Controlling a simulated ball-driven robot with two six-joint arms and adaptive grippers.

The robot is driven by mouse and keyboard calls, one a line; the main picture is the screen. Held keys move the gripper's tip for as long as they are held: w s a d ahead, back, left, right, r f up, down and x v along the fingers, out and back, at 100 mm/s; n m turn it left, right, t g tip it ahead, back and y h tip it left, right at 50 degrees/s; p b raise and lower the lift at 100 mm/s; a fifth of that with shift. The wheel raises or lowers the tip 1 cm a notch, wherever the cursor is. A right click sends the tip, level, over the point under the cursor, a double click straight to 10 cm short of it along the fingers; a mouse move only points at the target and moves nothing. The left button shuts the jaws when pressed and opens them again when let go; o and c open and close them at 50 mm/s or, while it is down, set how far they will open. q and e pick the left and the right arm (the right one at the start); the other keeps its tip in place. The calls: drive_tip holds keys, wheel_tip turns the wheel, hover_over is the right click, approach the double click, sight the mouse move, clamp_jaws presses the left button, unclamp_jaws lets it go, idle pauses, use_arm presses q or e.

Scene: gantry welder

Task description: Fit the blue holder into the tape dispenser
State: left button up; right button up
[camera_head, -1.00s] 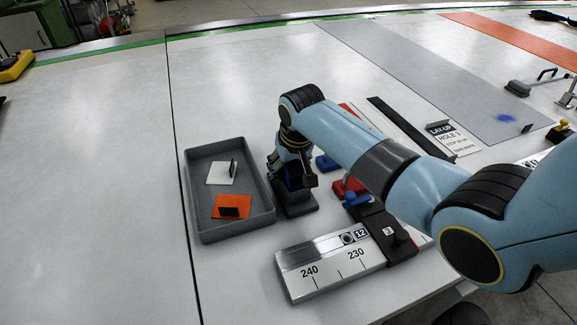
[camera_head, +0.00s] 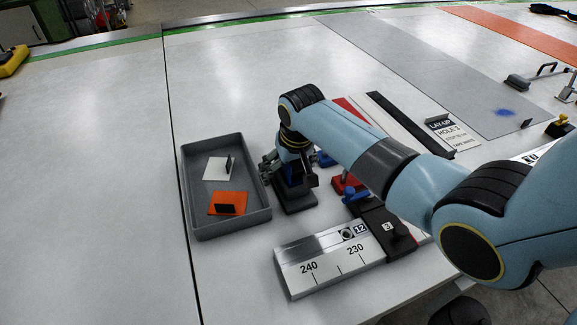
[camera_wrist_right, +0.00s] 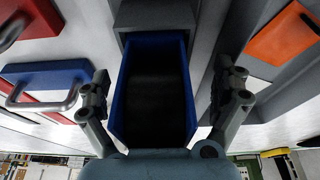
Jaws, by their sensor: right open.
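The blue holder (camera_head: 293,179) sits upright at the dark tape dispenser (camera_head: 297,204), just right of the grey tray. In the right wrist view the holder (camera_wrist_right: 119,95) appears as a blue-rimmed box with a dark inside, against the grey body of the dispenser (camera_wrist_right: 158,14). Whether it is fully seated I cannot tell. My right gripper (camera_head: 290,172) is around the holder, its fingers (camera_wrist_right: 168,78) spread on both sides with gaps to the blue walls. My left gripper is out of view.
The grey tray (camera_head: 187,190) holds a white piece (camera_head: 215,169) and an orange piece (camera_head: 224,202). A metal scale block (camera_head: 328,262) lies in front of the dispenser. Red and blue handled pieces stand right of it.

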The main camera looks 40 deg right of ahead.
drive_tip(key=shift+s+r, duration=0.25)
drive_tip(key=shift+s, duration=0.05)
drive_tip(key=v, duration=1.1)
drive_tip(key=shift+r, duration=0.2)
